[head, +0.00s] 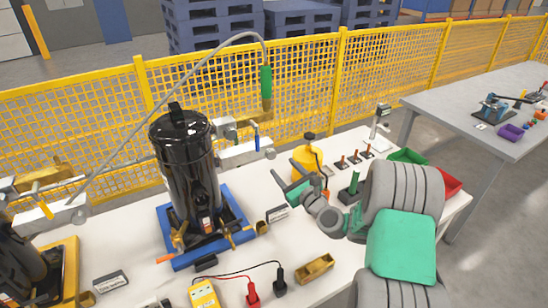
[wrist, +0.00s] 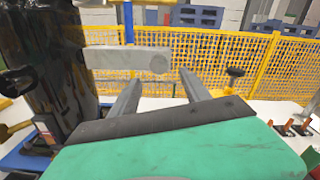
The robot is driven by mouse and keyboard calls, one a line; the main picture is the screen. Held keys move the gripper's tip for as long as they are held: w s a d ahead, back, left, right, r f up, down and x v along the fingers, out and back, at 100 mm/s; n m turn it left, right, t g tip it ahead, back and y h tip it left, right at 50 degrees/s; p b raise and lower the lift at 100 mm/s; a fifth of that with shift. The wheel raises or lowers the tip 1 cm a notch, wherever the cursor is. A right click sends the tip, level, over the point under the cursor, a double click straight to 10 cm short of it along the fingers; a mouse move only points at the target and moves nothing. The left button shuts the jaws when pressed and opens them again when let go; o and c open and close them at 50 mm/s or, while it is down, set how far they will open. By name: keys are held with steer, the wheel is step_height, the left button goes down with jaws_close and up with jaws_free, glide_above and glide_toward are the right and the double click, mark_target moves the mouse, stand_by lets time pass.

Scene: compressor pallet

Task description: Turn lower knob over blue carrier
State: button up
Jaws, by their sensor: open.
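The black cylinder (head: 190,165) stands upright in the blue carrier (head: 183,262) on the white table. A grey valve block (head: 224,128) is at its upper right, and a pale grey bar (head: 240,155) sticks out below it. A small blue lever (head: 256,137) hangs by the bar. I cannot tell which part is the lower knob. My gripper (head: 291,177) is open and empty, right of the bar. The black cylinder (wrist: 45,70) is at left.
A yellow canister (head: 308,160) stands close behind my gripper. A green-handled hose end (head: 266,88) hangs above the bar. Red-handled pieces, a brass block (head: 314,268) and a yellow meter (head: 204,294) sit on the table. Yellow mesh fencing (head: 385,75) runs behind.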

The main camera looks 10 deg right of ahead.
mark_target(273, 156)
steer(key=p+x, duration=0.2)
steer(key=x, duration=0.5)
steer(key=shift+w+a, duration=0.15)
steer(key=shift+w, duration=0.15)
jaws_close()
